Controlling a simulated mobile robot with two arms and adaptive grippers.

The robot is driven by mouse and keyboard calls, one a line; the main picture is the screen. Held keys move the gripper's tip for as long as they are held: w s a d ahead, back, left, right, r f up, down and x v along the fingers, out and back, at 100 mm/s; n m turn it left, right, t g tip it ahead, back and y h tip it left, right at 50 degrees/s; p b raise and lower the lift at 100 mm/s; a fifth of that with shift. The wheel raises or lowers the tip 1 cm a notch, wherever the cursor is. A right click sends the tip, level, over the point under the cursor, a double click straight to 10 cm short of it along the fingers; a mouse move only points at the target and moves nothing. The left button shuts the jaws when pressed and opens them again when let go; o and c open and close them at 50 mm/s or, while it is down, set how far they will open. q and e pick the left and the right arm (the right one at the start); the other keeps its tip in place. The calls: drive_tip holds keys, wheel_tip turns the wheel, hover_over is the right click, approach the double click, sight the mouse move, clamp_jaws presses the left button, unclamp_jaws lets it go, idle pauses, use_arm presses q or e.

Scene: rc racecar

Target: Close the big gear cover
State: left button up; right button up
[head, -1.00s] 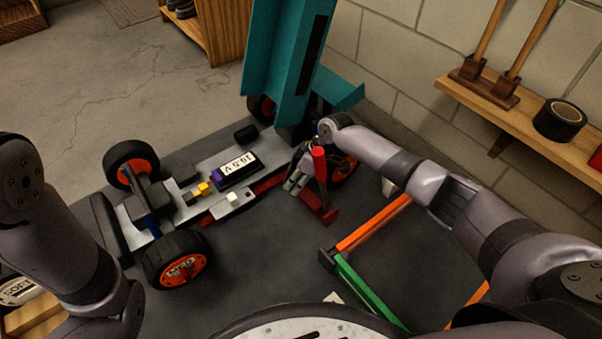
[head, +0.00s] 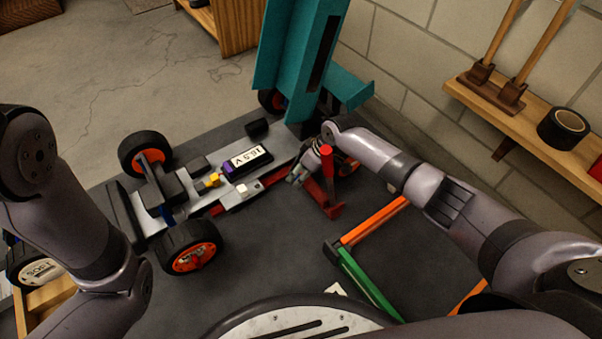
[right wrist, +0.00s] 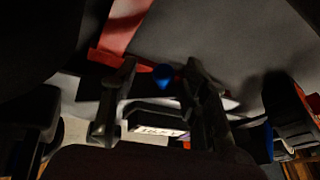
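The RC racecar chassis (head: 236,190) stands on a dark mat, its teal body shell (head: 295,62) tipped up at the rear. I cannot pick out the big gear cover for certain; my right arm hides part of the car's rear. My right gripper (head: 297,175) is low beside the chassis, by the red upright piece (head: 327,178). In the right wrist view its two fingers (right wrist: 160,98) are apart, with a small round blue part (right wrist: 163,75) showing between them. Contact with it cannot be told. My left arm is at the left; its gripper is out of view.
A battery pack (head: 247,162) with a voltage label lies on the chassis. Orange and green bars (head: 366,284) lie on the mat at the right front. A wooden wall shelf (head: 530,112) holds black tape (head: 563,128). The mat in front of the car is mostly clear.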

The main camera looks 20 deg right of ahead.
drive_tip(key=shift+a+r, duration=0.15)
idle(0.3)
drive_tip(key=v, duration=1.2)
